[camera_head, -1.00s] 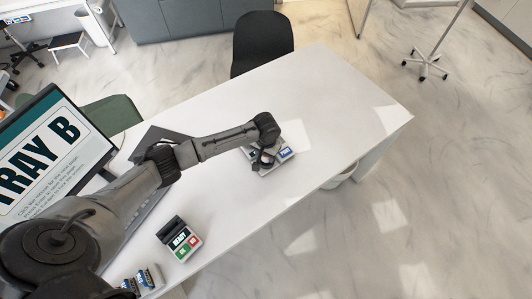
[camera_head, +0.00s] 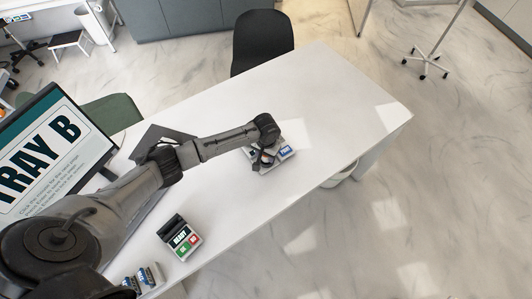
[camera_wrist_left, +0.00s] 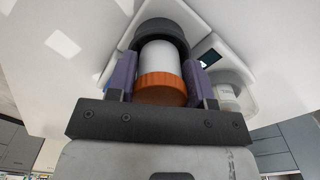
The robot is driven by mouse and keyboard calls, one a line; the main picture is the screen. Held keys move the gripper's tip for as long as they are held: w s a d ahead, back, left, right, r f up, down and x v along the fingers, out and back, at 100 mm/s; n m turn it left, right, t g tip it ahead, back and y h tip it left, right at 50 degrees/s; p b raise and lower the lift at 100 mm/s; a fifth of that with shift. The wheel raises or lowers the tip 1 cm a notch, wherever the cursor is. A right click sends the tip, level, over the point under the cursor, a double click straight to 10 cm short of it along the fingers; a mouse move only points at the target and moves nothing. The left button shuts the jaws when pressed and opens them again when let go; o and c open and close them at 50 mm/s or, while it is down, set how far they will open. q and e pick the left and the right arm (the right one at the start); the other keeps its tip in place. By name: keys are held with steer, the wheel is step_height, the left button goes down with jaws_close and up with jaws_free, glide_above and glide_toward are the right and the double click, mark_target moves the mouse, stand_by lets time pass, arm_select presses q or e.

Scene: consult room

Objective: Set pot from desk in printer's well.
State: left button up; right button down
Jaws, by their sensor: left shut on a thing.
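My left gripper (camera_head: 264,160) is over the far half of the white desk (camera_head: 310,110), at a small white device (camera_head: 284,152) with a blue label. In the left wrist view, its purple fingers (camera_wrist_left: 160,82) are shut on a white pot with an orange lid (camera_wrist_left: 160,90). The lid end is nearest the camera. A dark round ring (camera_wrist_left: 160,30) shows around the far end of the pot, on a white body with a small dark screen (camera_wrist_left: 208,59). I cannot tell how deep the pot sits in the ring. My right gripper is not in view.
A small device reading READY (camera_head: 180,238), with green and red buttons, stands near the desk's front edge. Small blue-labelled items (camera_head: 148,277) are at the lower left. A monitor reading TRAY B (camera_head: 45,145) is on the left.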

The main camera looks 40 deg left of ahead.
arm_select(q)
steer(key=shift+f, duration=0.35)
steer(key=shift+f+p, duration=0.25)
steer(key=shift+p, duration=0.05)
stand_by(0.8)
